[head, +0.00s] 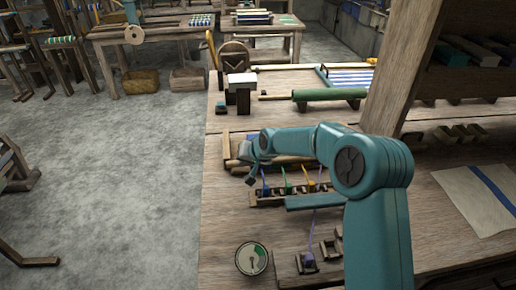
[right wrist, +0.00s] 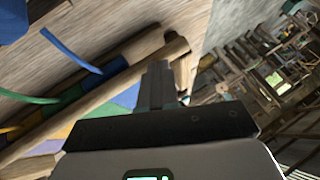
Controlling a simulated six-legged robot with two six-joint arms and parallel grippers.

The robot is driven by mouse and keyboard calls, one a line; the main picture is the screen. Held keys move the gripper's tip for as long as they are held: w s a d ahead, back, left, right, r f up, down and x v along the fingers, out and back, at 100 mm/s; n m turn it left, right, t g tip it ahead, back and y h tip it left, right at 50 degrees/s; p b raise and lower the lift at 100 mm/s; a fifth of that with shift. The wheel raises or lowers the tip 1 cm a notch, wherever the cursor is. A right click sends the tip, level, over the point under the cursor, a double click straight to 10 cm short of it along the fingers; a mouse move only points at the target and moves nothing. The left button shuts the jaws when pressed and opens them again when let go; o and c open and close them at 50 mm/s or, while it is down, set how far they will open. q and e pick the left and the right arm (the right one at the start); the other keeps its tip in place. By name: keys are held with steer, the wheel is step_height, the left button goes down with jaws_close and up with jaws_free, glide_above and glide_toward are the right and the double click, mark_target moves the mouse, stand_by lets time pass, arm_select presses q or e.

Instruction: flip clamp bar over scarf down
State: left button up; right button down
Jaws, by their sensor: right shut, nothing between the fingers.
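My right gripper (head: 250,179) is at the left edge of the wooden bench, at the left ends of several wooden bars, pointing down. In the right wrist view its fingers (right wrist: 158,82) are together with nothing between them. A round wooden bar (right wrist: 112,86), likely the clamp bar, runs diagonally beside the fingers; I cannot tell whether they touch it. Patches of purple, green and yellow cloth (right wrist: 125,98), likely the scarf, show beside the bar, partly hidden by my gripper. In the head view a wooden bar (head: 291,160) lies behind my forearm. My left gripper is not in view.
Several coloured cords, including a blue one (right wrist: 68,45), rise from a wooden rack (head: 265,199) near the gripper. A round gauge (head: 251,258) lies on the bench front. A green roller (head: 329,94) and a thick wooden post (head: 399,75) stand farther back.

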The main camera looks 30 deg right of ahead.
steer(key=v, duration=1.4)
steer(key=shift+r+t+b, duration=0.3)
steer(key=shift+r+b, duration=0.05)
steer(key=shift+r, duration=0.2)
steer(key=shift+d, duration=0.1)
